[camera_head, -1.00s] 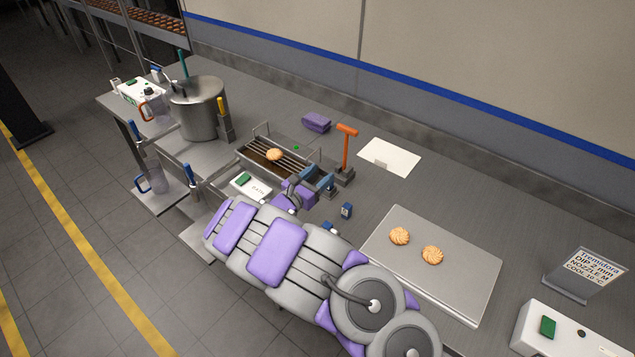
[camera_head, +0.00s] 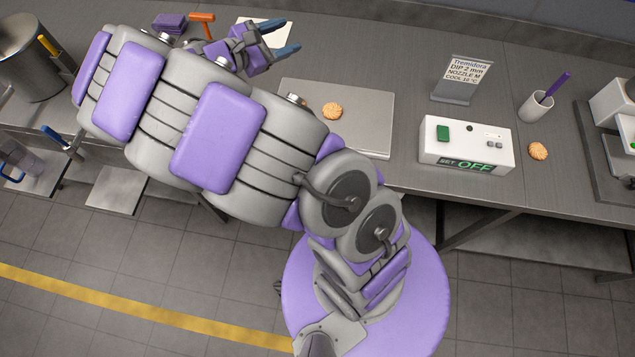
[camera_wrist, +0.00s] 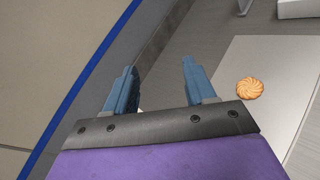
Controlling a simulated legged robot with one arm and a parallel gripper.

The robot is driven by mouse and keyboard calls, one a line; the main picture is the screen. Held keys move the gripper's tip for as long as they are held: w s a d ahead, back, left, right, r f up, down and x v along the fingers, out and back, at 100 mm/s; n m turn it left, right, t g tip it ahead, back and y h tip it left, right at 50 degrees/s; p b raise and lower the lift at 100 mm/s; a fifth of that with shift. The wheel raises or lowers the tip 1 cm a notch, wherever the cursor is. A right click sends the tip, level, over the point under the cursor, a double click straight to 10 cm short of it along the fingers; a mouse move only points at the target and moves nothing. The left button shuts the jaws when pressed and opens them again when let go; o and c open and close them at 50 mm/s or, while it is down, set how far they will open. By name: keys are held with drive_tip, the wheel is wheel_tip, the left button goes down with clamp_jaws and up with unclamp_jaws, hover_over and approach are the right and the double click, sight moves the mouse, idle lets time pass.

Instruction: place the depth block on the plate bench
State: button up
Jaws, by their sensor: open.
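My gripper (camera_head: 280,38) is held over the back of the counter, beyond the metal plate. Its two blue fingers are apart with nothing between them, as the wrist view shows (camera_wrist: 159,72). The flat metal plate (camera_head: 365,110) lies on the counter, and its left part is behind my arm. A biscuit (camera_head: 332,111) rests on it; one biscuit also shows right of the fingers in the wrist view (camera_wrist: 249,88). I cannot make out a depth block in the current views; my arm hides part of the counter.
A purple block (camera_head: 170,23) and an orange-handled tool (camera_head: 202,18) are at the back left. A sign (camera_head: 465,75), a white OFF box (camera_head: 465,148), a cup (camera_head: 535,105) and a loose biscuit (camera_head: 538,151) stand right of the plate. A pot (camera_head: 30,60) is far left.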

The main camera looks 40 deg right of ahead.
drive_tip(key=s+m+g+y, duration=0.5)
drive_tip(key=s+m+y, duration=0.3)
drive_tip(key=s, duration=1.2)
drive_tip(key=s+a+f+m+t+y, duration=0.1)
drive_tip(key=s+a+m+y, duration=0.4)
drive_tip(key=s+a, duration=0.8)
drive_tip(key=a+y, duration=0.1)
drive_tip(key=y, duration=0.1)
drive_tip(key=shift+s+m+t+y, duration=0.3)
drive_tip(key=shift+s, duration=0.05)
